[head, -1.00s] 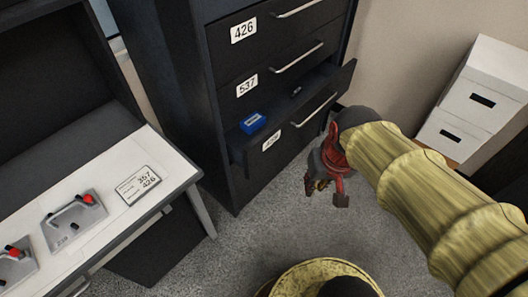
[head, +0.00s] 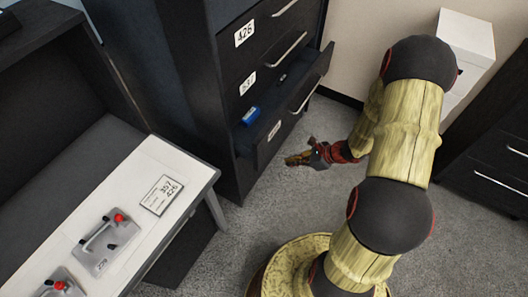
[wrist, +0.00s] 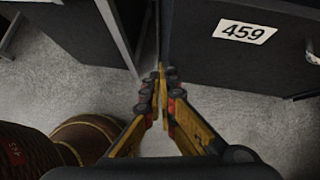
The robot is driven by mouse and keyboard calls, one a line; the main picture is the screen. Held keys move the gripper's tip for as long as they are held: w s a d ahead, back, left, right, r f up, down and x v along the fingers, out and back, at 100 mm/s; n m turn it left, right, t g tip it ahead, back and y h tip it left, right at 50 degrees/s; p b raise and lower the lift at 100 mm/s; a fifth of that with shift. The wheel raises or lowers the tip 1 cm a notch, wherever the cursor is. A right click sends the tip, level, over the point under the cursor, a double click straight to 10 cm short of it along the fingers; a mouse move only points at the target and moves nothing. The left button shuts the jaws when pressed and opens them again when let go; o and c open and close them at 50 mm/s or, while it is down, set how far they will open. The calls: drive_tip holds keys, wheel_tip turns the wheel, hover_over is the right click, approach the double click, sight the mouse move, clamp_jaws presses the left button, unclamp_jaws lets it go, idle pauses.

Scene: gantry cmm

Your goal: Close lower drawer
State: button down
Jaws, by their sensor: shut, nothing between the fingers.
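The lower drawer (head: 293,117) of the dark cabinet is pulled partly out, with its handle (head: 305,94) and white label on the front. A small blue box (head: 251,115) and a small dark item lie inside it. In the wrist view a dark front (wrist: 215,60) carries the label 459 (wrist: 244,30), with part of a handle at the right edge. My gripper (head: 290,160) is low, in front of the cabinet and apart from the handle. In the wrist view the fingertips (wrist: 161,72) are together and empty, beside the left edge of that front. Contact cannot be told.
Upper drawers labelled 426 (head: 244,33) and 537 look shut. A white-topped desk (head: 125,225) with a card and fixtures stands at left. White boxes (head: 467,40) and another dark cabinet (head: 495,150) are at right.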

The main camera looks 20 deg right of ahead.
drive_tip(key=shift+w+a+f+m+t+h+b, duration=0.15)
drive_tip(key=shift+w+a+f+m+b, duration=0.2)
drive_tip(key=shift+w+a+f+b, duration=1.1)
drive_tip(key=shift+w+a+f+m+t+h+b, duration=0.15)
drive_tip(key=shift+w+f+m, duration=0.4)
drive_tip(key=shift+w, duration=1.8)
drive_tip(key=shift+w+a+f+m+t+h+b, duration=0.15)
drive_tip(key=shift+w+a+f+b, duration=0.6)
drive_tip(key=shift+w+f, duration=0.8)
drive_tip(key=shift+w+r, duration=0.35)
drive_tip(key=shift+w, duration=0.05)
drive_tip(key=w+a+b, duration=0.1)
drive_tip(key=w+a, duration=0.7)
drive_tip(key=w, duration=0.2)
drive_tip(key=shift+w+a, duration=0.2)
drive_tip(key=shift+w, duration=0.2)
drive_tip(key=shift+r, duration=0.1)
